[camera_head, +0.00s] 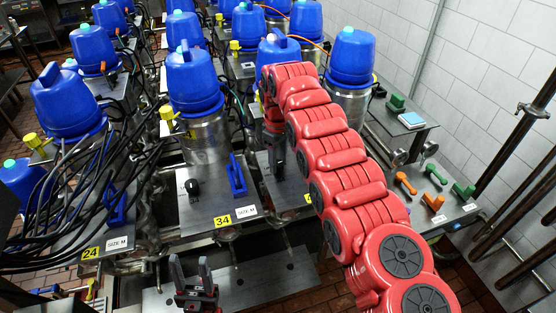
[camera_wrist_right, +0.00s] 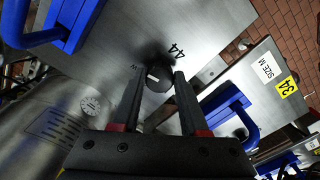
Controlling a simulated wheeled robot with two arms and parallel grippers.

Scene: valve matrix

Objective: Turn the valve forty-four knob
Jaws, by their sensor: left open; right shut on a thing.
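The valve forty-four knob (camera_wrist_right: 158,80) is a black round knob on a grey metal plate in the right wrist view, with the number 44 marked beside it. My right gripper (camera_wrist_right: 159,84) has its fingers on either side of the knob and is shut on it. In the head view, the right gripper (camera_head: 275,155) points down at the plate beside a silver and blue valve body, and its red arm hides most of that plate and the knob. My left gripper (camera_head: 192,278) is open and empty at the bottom, low in front of the plates.
The neighbouring plate 34 (camera_head: 222,221) has its own black knob (camera_head: 192,187) and a blue handle (camera_head: 237,175). Plate 24 (camera_head: 91,253) lies further left amid black cables. A side bench at right holds green and orange handles (camera_head: 406,183). A white brick wall (camera_head: 470,75) bounds the right.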

